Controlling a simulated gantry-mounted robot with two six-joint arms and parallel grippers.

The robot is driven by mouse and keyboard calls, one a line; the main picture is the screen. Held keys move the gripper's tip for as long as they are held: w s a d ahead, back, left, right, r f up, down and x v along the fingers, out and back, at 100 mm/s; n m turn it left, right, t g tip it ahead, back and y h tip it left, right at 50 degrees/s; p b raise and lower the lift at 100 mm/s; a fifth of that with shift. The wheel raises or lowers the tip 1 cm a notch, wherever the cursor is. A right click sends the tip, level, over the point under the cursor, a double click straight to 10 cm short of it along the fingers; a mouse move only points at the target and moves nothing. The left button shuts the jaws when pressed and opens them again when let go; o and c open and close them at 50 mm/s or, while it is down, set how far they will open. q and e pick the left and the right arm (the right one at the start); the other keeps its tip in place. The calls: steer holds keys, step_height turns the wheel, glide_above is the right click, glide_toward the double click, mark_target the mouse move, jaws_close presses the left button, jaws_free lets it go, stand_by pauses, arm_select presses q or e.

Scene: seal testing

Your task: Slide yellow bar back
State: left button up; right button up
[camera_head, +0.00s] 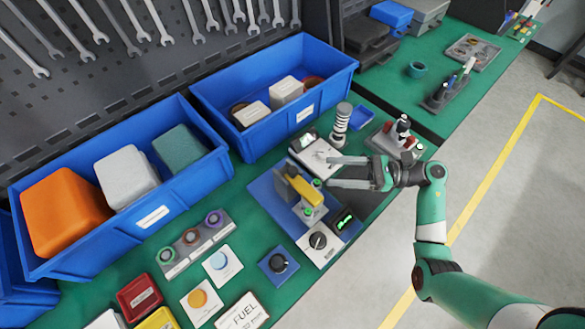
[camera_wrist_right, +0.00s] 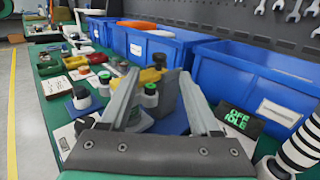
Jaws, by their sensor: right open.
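The yellow bar (camera_head: 303,188) sits on a small fixture with green-topped posts, on a blue base plate (camera_head: 264,193) on the green bench. In the right wrist view, the yellow bar (camera_wrist_right: 148,76) shows beyond and between my fingers, partly hidden by a post. My right gripper (camera_head: 331,172) is open and empty, just right of the fixture, with its fingers pointing left towards it. Its two fingers also show in the right wrist view (camera_wrist_right: 162,92). I cannot tell whether a finger touches the fixture. My left gripper is not in view.
A white device with a small screen (camera_head: 306,140) and a striped cylinder (camera_head: 341,124) stand behind the gripper. A dial box (camera_head: 318,240) and a black display (camera_head: 345,221) are in front. Blue bins (camera_head: 270,125) line the back. Dials and buttons crowd the bench's near left.

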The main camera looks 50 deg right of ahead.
mark_target(292, 170)
steer(key=x, duration=1.1)
steer(key=shift+a+b, duration=0.1)
steer(key=shift+b, duration=0.2)
steer(key=shift+c, duration=0.2)
jaws_close()
stand_by(0.5)
